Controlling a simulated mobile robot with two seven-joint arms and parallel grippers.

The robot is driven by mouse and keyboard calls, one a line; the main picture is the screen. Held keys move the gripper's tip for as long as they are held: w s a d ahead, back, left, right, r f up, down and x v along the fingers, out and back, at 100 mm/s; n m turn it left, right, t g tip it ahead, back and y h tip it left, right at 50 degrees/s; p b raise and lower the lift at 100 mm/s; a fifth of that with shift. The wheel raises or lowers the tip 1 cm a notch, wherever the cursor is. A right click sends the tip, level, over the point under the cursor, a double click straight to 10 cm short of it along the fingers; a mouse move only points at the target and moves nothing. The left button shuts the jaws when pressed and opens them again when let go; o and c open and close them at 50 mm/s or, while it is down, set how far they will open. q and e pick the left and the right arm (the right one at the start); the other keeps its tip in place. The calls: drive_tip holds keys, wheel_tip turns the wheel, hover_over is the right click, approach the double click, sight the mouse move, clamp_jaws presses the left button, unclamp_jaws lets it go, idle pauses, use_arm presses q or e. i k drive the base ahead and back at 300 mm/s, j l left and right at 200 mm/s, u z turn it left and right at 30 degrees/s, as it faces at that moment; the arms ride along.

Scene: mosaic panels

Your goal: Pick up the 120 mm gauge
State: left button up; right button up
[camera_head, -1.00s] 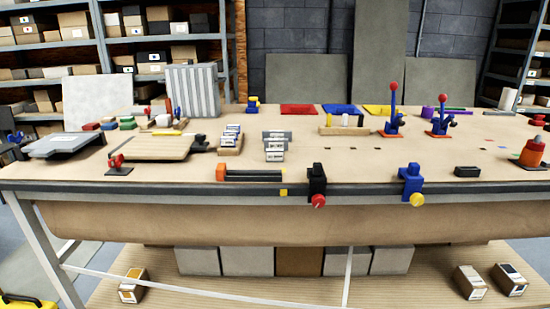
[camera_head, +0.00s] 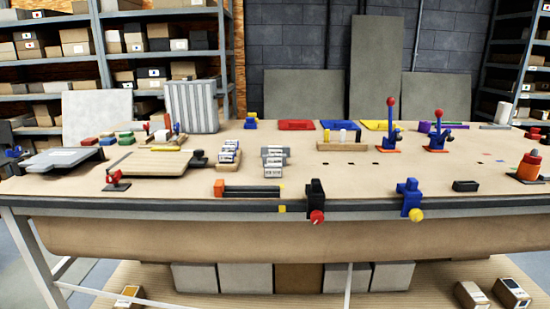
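I cannot tell which piece is the 120 mm gauge, as the labels are too small to read. A wooden rack with several labelled light blocks (camera_head: 229,151) stands left of the middle of the bench. Just right of it is a group of grey and white labelled blocks (camera_head: 272,161). A long wooden holder (camera_head: 342,146) with small upright white and yellow pieces stands farther right. Neither of my grippers is in view.
The bench (camera_head: 400,180) has clear room at its middle right. A black clamp (camera_head: 315,198) and a blue clamp (camera_head: 409,197) sit on its front edge. Blue toggle clamps with red knobs (camera_head: 390,102) stand at the back right. A wooden board (camera_head: 150,163) lies left.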

sight(264, 150)
drive_tip(key=i+j, duration=0.15)
drive_tip(key=j, duration=0.25)
drive_tip(key=i+j, duration=0.15)
drive_tip(key=j, duration=0.25)
drive_tip(key=i+j, duration=0.15)
drive_tip(key=j, duration=0.25)
